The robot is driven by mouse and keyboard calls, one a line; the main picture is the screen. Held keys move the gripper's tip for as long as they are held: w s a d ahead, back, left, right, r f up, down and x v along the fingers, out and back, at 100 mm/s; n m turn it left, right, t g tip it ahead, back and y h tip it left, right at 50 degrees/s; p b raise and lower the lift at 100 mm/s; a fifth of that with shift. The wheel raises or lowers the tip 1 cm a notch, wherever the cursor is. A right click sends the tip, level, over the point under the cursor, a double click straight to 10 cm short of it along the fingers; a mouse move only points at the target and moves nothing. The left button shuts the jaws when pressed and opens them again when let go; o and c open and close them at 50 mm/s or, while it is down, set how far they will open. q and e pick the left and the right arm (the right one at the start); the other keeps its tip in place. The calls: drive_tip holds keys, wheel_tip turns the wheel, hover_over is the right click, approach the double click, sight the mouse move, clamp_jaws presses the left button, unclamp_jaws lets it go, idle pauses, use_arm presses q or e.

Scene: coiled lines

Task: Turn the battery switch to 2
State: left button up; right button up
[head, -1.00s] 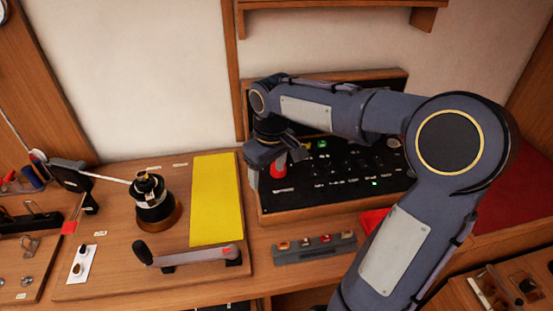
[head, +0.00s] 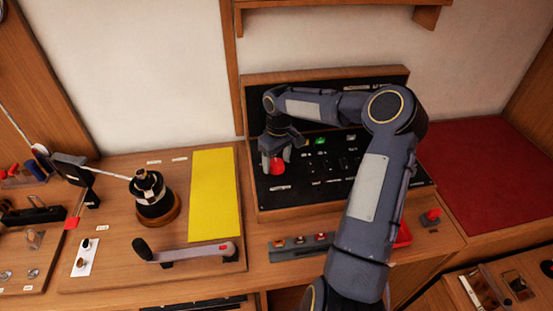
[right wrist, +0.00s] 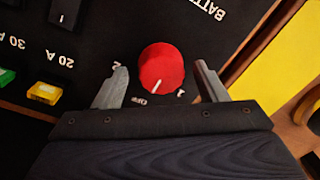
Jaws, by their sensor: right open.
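The battery switch is a round red knob (head: 276,166) on the left part of the black panel (head: 285,198). In the right wrist view the knob (right wrist: 160,62) carries a white pointer line near its lower edge, pointing down towards the OFF label (right wrist: 141,100). The label 1 lies to the lower right and the label 2 (right wrist: 117,66) to the left, partly behind a finger. My right gripper (head: 284,152) is open over the knob. In the right wrist view its fingers (right wrist: 161,70) stand on either side of the knob with gaps. My left gripper is not in view.
The panel has a raised wooden frame (head: 330,211) and rows of small switches. A yellow sheet (head: 214,195), a black and brass winch (head: 152,198) and a lever handle (head: 190,253) lie to the left. A strip of colored buttons (head: 303,242) sits in front. A red mat (head: 480,175) is at right.

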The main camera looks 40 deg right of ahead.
drive_tip(key=shift+f, duration=0.25)
drive_tip(key=shift+c, duration=0.4)
drive_tip(key=c, duration=0.9)
